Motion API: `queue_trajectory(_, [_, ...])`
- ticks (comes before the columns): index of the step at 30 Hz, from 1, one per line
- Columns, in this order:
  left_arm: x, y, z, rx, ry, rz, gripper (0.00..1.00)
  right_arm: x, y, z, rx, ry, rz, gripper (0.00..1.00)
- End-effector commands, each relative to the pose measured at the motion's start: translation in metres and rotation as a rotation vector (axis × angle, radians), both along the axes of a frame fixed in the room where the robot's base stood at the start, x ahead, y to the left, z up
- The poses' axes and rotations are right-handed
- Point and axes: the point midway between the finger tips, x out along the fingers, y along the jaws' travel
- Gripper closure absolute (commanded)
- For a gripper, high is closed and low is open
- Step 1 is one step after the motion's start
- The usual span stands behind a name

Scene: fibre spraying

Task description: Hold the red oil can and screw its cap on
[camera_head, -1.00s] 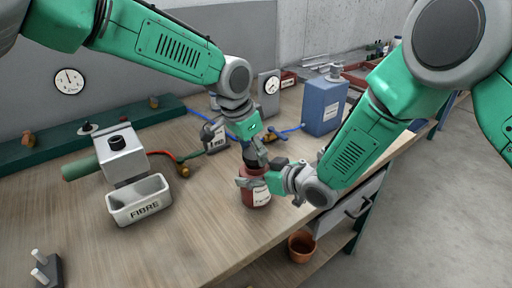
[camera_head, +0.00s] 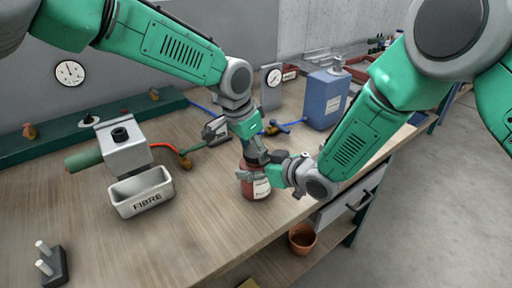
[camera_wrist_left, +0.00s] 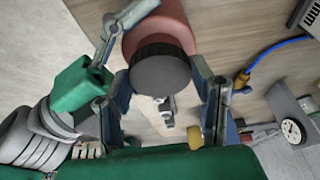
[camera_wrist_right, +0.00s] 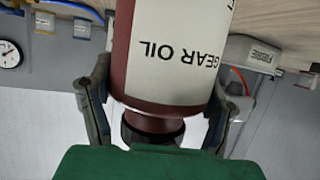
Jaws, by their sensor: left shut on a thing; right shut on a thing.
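The red oil can (camera_head: 250,191) stands near the table's front edge, with a white label reading GEAR OIL in the right wrist view (camera_wrist_right: 180,60). My right gripper (camera_head: 262,178) is shut around the can's upper body from the right. My left gripper (camera_head: 257,160) reaches down from above, shut on the black cap (camera_wrist_left: 160,72) at the can's top. In the left wrist view its fingers flank the cap. The cap also shows below the neck in the right wrist view (camera_wrist_right: 150,131). How far the cap is threaded cannot be told.
A white FIBRE tray (camera_head: 145,204) sits by a grey box (camera_head: 122,150) at left. A blue canister (camera_head: 325,100) and a dial gauge (camera_head: 271,84) stand behind the can. Hoses cross the back.

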Motion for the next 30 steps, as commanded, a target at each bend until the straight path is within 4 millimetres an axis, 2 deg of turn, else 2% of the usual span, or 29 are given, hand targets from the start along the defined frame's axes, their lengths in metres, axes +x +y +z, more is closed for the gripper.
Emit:
queue_trajectory(29, [0.001, -0.001, -0.013, 0.002, 0.0, -0.001, 0.64, -0.001, -0.001, -0.002, 0.0, 0.003, 0.001, 0.79])
queue_trajectory(30, [0.001, -0.001, -0.013, 0.002, -0.001, -0.002, 0.64, -0.001, -0.001, -0.002, 0.0, 0.003, 0.001, 1.0])
